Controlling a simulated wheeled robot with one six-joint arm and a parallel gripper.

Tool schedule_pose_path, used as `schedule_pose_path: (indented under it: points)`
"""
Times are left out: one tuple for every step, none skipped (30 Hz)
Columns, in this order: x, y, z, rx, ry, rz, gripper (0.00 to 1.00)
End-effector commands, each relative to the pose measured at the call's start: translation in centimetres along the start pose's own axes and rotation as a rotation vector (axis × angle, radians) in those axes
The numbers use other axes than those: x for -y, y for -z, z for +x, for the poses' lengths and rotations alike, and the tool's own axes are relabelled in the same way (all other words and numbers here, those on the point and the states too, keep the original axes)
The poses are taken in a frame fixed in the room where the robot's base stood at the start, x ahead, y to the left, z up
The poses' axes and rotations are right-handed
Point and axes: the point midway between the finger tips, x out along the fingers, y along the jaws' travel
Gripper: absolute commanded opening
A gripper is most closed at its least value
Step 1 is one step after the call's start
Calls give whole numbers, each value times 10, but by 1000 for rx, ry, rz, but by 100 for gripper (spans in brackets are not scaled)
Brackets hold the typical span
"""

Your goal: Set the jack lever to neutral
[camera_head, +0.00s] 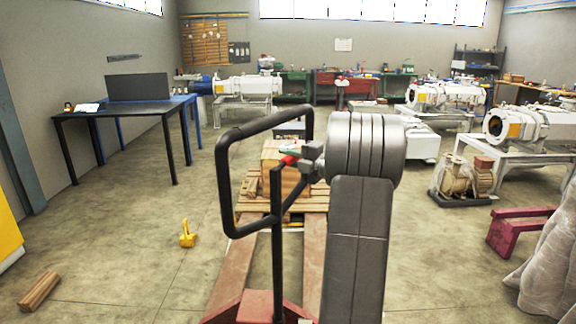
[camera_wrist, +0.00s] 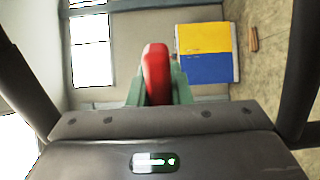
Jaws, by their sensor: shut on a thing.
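The pallet jack stands in front of me with its black loop handle (camera_head: 226,185) upright. Its small red lever (camera_head: 287,160) is inside the loop, near the top of the steering post. My gripper (camera_head: 291,152) reaches into the loop from the right and is shut on the lever. In the wrist view the red lever (camera_wrist: 156,72) stands between my two green fingers, and my gripper (camera_wrist: 158,90) hides its lower part. Dark bars of the handle (camera_wrist: 305,70) run along both sides of that view. The lever's exact setting cannot be told.
The jack's reddish forks (camera_head: 236,262) run toward a wooden pallet (camera_head: 308,198) carrying a wooden box (camera_head: 272,155). A dark table (camera_head: 130,110) stands at the left. A yellow object (camera_head: 187,236) and wooden blocks (camera_head: 39,291) lie on the floor. White pumps (camera_head: 520,125) stand at the right.

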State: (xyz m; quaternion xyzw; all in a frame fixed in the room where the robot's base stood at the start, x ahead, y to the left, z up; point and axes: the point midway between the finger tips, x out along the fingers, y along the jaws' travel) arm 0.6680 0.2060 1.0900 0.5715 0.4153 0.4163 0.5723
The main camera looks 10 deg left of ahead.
Motion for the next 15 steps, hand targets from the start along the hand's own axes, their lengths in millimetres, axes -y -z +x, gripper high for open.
schedule_pose_path:
  points:
    - [1,0,0,-1,2,0,0]
    - [1,0,0,-1,2,0,0]
    - [1,0,0,-1,2,1,0]
    - [1,0,0,-1,2,1,0]
    - [1,0,0,-1,2,1,0]
    - [1,0,0,-1,2,1,0]
    - [1,0,0,-1,2,1,22]
    - [1,0,0,-1,2,1,28]
    - [1,0,0,-1,2,2,36]
    - [1,0,0,-1,2,2,40]
    - [1,0,0,-1,2,2,40]
    - [1,0,0,0,2,2,40]
    - [1,0,0,0,1,2,40]
    - [1,0,0,0,1,2,40]
    - [0,0,0,0,1,2,40]
